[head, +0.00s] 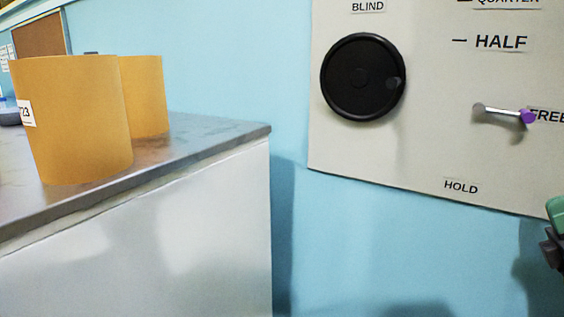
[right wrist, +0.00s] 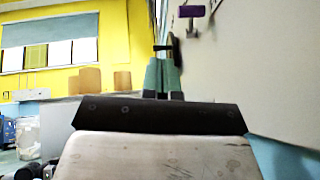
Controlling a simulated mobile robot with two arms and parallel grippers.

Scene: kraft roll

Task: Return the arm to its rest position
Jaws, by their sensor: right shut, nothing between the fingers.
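My right gripper (head: 554,236) shows only in part at the right edge of the head view, green and dark grey, below the panel's lower right corner. In the right wrist view its fingers (right wrist: 163,75) are close together, with nothing seen between them. The purple-tipped lever (head: 500,113) on the panel points right, towards FREE. The gripper is apart from it. A purple-topped part, which looks like the same lever (right wrist: 192,14), shows beyond the fingers in the right wrist view. My left gripper is not in view.
The pale wall panel (head: 430,100) bears a black round knob (head: 363,77) under BLIND. Two kraft rolls, a near one (head: 80,120) and one behind (head: 143,95), stand on a metal-topped counter (head: 200,143) at left. Blue wall is bare between counter and panel.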

